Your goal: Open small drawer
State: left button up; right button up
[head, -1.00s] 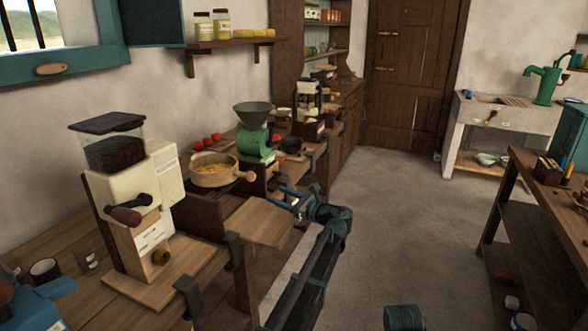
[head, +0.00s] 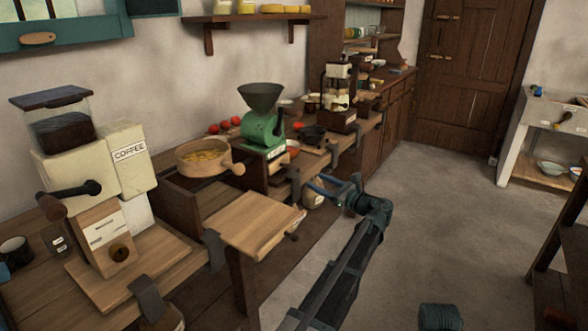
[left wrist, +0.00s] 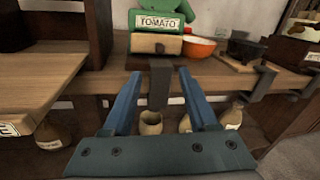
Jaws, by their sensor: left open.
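My left gripper (head: 328,188) is open and empty, near the front edge of the counter. In the left wrist view its two blue fingers (left wrist: 160,98) point at the counter edge. Beyond them stands a green mill (head: 262,128) labelled TOMATO. A small wooden drawer front (left wrist: 154,45) with a dark knob sits under that label and looks shut. The fingers are apart from it, below and in front. A dark clamp (left wrist: 160,82) on the counter edge shows between the fingers. My right gripper is not in view.
A coffee grinder (head: 105,190) with its own knobbed drawer stands at left. A wooden board (head: 250,222) juts out over the counter edge.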

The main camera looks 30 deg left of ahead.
aim_at(289, 168)
pick_arm(q)
jog(key=x, duration=1.3)
jog(key=shift+a, duration=0.35)
grip_shut()
dwell(0.9)
